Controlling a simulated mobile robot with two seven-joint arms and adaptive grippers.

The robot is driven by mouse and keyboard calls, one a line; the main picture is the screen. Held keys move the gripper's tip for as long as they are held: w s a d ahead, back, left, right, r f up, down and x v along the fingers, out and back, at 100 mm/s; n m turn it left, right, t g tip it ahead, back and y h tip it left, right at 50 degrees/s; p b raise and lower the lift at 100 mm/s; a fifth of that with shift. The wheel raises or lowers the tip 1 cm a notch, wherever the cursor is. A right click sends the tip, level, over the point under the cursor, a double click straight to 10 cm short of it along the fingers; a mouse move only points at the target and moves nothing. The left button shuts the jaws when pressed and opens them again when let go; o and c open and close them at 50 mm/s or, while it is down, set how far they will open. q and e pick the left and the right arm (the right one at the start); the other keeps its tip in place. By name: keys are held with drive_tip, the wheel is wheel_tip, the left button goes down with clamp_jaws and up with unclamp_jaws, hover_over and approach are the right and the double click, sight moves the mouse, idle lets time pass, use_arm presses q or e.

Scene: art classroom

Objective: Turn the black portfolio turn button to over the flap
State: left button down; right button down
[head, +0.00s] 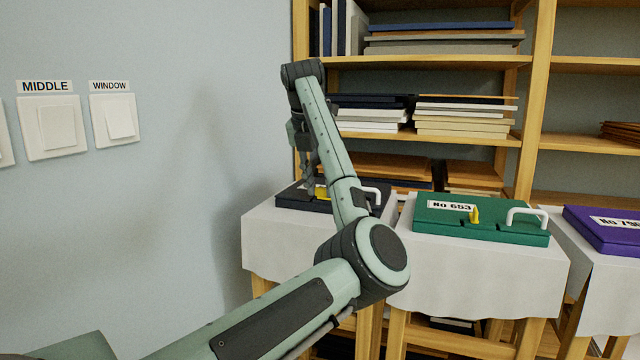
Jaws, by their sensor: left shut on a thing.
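The black portfolio (291,197) lies flat on a cloth-covered stand in the middle of the head view, partly hidden behind my left arm. A white handle shows at its right side. Its yellow turn button (321,193) shows only in part, between the fingers and the arm. My left gripper (312,192) points down over the portfolio and is shut on the turn button. The button's exact angle and the flap are hidden by the gripper and the arm. My right gripper is not in view.
A green portfolio (481,222) with a yellow turn button and white handle lies on the stand to the right. A purple portfolio (606,233) lies farther right. Shelves (430,62) with stacked boards stand behind. Wall switches (52,127) are at left.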

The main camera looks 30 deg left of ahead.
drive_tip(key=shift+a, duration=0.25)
use_arm(q)
drive_tip(key=shift+n, duration=0.4)
drive_tip(key=shift+d+n+y, duration=0.15)
drive_tip(key=shift+n+y, duration=0.35)
drive_tip(key=shift+n, duration=0.5)
drive_tip(key=n, duration=0.2)
drive_tip(key=n+g+y, duration=0.1)
drive_tip(key=n, duration=0.1)
drive_tip(key=n+g, duration=0.1)
drive_tip(key=n, duration=0.1)
drive_tip(key=shift+w+d+y, duration=0.15)
drive_tip(key=shift+w+y, duration=0.1)
drive_tip(key=shift+y, duration=0.15)
drive_tip(key=n+g, duration=0.1)
drive_tip(key=n, duration=0.2)
drive_tip(key=shift+w+n, duration=0.1)
drive_tip(key=shift+n, duration=0.3)
drive_tip(key=n+g, duration=0.1)
drive_tip(key=n, duration=0.2)
drive_tip(key=shift+w+n+g+y, duration=0.15)
drive_tip(key=shift+n+g+y, duration=0.15)
drive_tip(key=shift+n+g, duration=0.4)
drive_tip(key=shift+n, duration=0.4)
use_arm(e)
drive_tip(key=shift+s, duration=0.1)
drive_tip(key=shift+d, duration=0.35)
